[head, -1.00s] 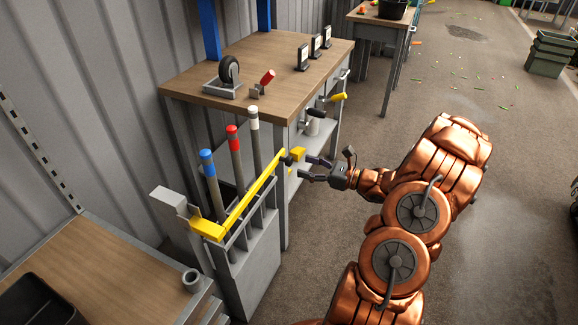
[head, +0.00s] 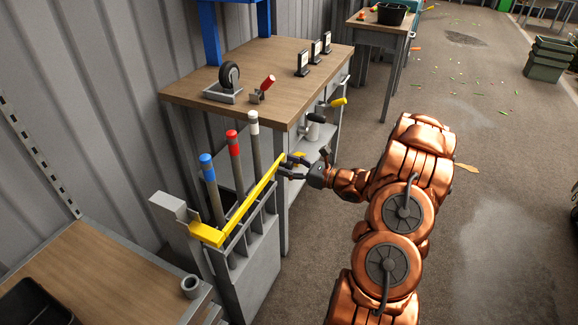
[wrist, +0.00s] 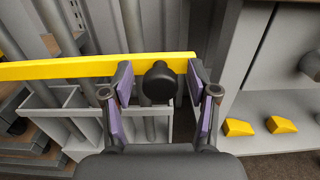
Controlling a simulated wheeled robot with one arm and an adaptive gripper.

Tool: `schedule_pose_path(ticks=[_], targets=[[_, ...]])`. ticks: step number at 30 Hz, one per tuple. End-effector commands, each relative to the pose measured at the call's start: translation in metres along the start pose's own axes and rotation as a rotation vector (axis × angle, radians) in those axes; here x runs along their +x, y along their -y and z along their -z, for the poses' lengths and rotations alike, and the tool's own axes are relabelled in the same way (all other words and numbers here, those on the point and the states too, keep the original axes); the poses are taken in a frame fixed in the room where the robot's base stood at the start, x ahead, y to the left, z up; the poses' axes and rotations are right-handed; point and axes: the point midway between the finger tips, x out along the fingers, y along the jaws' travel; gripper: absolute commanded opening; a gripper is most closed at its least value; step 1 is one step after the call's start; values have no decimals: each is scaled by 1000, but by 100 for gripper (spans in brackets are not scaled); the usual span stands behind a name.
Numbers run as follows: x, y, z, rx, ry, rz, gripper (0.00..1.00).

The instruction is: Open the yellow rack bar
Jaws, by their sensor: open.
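The yellow rack bar (head: 248,200) runs across the front of the grey rack, in front of the poles, in the head view. It is level across the wrist view (wrist: 60,69). A black knob (wrist: 159,82) sits near the bar's free-looking right end. My gripper (head: 288,168) is at that far end of the bar. In the wrist view my gripper (wrist: 160,90) is open, its purple-padded fingers on either side of the knob, with gaps between pads and knob. Poles with blue (head: 207,160), red (head: 232,136) and white (head: 252,117) tops stand behind the bar.
A wooden workbench (head: 190,88) stands behind the rack, with grey drawers beside my gripper. Two yellow wedges (wrist: 260,125) lie on its lower shelf. Another wooden table (head: 90,265) is at the near left. Open floor (head: 480,230) lies to the right.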

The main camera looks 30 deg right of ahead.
Motion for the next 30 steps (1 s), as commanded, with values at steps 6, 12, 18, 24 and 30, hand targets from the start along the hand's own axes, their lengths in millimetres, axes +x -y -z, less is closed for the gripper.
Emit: schedule_pose_path(ticks=[6,12,18,24,30], targets=[[0,0,0,0,0,0,51],[0,0,0,0,0,0,30],[0,0,0,0,0,0,9],[-1,0,0,0,0,0,0],[-1,0,0,0,0,-1,0]])
